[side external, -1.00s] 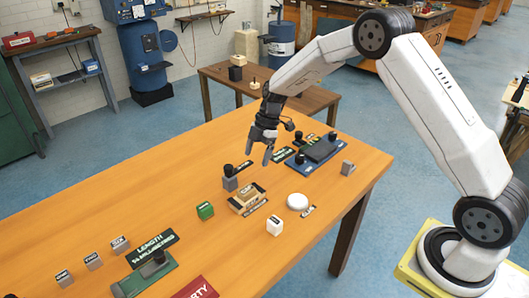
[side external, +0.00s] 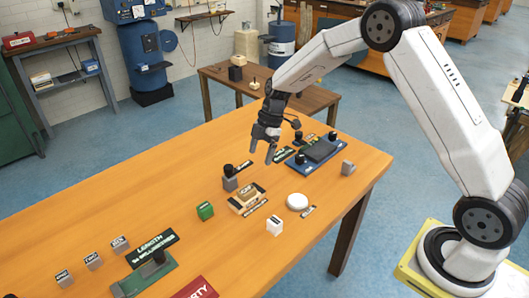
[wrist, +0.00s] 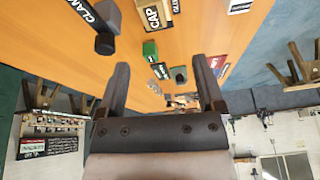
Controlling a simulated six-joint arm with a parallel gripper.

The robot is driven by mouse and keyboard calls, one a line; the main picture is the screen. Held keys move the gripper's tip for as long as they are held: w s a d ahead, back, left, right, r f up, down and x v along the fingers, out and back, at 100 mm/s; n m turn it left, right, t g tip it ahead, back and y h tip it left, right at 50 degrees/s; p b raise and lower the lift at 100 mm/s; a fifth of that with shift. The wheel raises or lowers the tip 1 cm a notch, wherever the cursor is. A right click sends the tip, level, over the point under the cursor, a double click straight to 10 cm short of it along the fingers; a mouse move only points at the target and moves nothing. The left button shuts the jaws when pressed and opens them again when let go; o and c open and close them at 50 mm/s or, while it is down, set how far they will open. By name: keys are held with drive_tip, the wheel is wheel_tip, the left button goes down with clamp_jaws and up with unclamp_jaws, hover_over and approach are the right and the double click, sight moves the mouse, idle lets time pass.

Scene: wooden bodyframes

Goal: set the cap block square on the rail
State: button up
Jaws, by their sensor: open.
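I take the block for the cap block. Small black labels lie beside it, and I cannot tell for sure which piece is the rail or whether the block sits square. In the wrist view a label reading CAP (wrist: 152,15) shows at the top edge; the tan block is not clear there. My gripper (side external: 261,156) is open and empty, in the air behind and above the block, fingers pointing down. Its two fingers also show apart in the wrist view (wrist: 160,64).
A grey block with a black knob (side external: 230,181) stands just behind the tan block. A green block (side external: 205,211), a white cube (side external: 275,225) and a white disc (side external: 297,201) are around it. A blue fixture (side external: 310,153) lies right of my gripper. The table's left middle is clear.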

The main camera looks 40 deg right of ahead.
drive_tip(key=s+r+m+t+h, duration=0.1)
drive_tip(key=s+r+m+h, duration=0.1)
drive_tip(key=s+m, duration=0.6)
drive_tip(key=s+r+m+t+h, duration=0.1)
drive_tip(key=s+r+m+h, duration=0.1)
drive_tip(key=s+m, duration=0.6)
drive_tip(key=s+a, duration=0.1)
drive_tip(key=s, duration=0.5)
drive_tip(key=shift+s+m+t, duration=0.3)
drive_tip(key=shift+s+m, duration=0.05)
drive_tip(key=shift+m, duration=0.05)
